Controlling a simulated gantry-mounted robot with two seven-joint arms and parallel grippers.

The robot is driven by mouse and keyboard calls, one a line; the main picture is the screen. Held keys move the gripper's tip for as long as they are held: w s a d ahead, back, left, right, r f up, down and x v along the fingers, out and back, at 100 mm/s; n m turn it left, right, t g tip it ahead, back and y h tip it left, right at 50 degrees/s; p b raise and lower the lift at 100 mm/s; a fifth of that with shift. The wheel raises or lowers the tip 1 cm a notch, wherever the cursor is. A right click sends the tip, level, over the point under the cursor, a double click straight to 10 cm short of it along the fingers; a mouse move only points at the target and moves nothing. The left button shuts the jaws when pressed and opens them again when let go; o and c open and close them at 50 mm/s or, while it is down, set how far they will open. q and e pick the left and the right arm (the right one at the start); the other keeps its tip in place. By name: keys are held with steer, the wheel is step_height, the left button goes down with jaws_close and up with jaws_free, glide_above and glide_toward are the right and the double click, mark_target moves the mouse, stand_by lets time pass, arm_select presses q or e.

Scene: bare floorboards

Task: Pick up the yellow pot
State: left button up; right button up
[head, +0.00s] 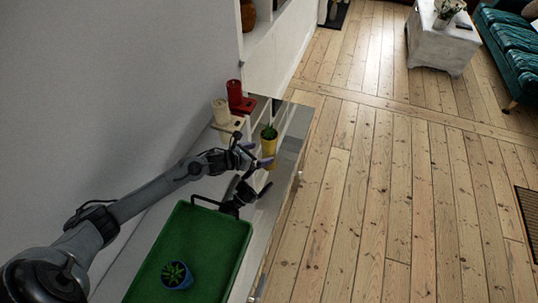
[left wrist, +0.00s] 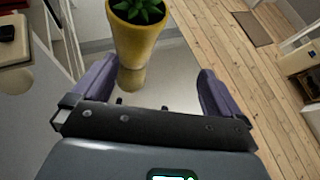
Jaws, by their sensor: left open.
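The yellow pot (head: 269,147) holds a green plant and stands upright on the shiny top of a low cabinet. In the left wrist view the yellow pot (left wrist: 137,45) is at the top, left of the middle, ahead of the fingers. Its reflection shows below it. My left gripper (head: 262,164) is open and empty, close to the pot on its near side. Its two purple fingers (left wrist: 158,85) are wide apart in the left wrist view, and the pot is not clasped. My right gripper is in neither view.
A green tray (head: 228,232) with a blue pot (head: 176,275) holding a succulent lies nearer me on the cabinet. Open floorboards lie to the right.

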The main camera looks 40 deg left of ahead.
mark_target(265, 136)
arm_select(q)
steer(key=shift+t+y, duration=0.3)
steer(key=shift+t, duration=0.2)
steer(key=w+a+b, duration=0.1)
steer(key=w+a+r+b, duration=0.2)
steer(key=w, duration=0.1)
steer(key=shift+w+r, duration=0.2)
steer(key=shift+w+b, duration=0.25)
steer(key=shift+b, duration=0.2)
steer(key=b+x, duration=0.2)
steer(key=x, duration=0.1)
steer(key=shift+w+d+b, duration=0.1)
steer(key=shift+w+b, duration=0.15)
steer(key=shift+b, duration=0.05)
steer(key=shift+w+d+f+b, duration=0.1)
steer(key=shift+w+b, duration=0.2)
steer(key=shift+w, duration=0.2)
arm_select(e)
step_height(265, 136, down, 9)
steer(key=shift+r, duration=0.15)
arm_select(q)
steer(key=shift+c, duration=0.3)
steer(key=c, duration=1.2)
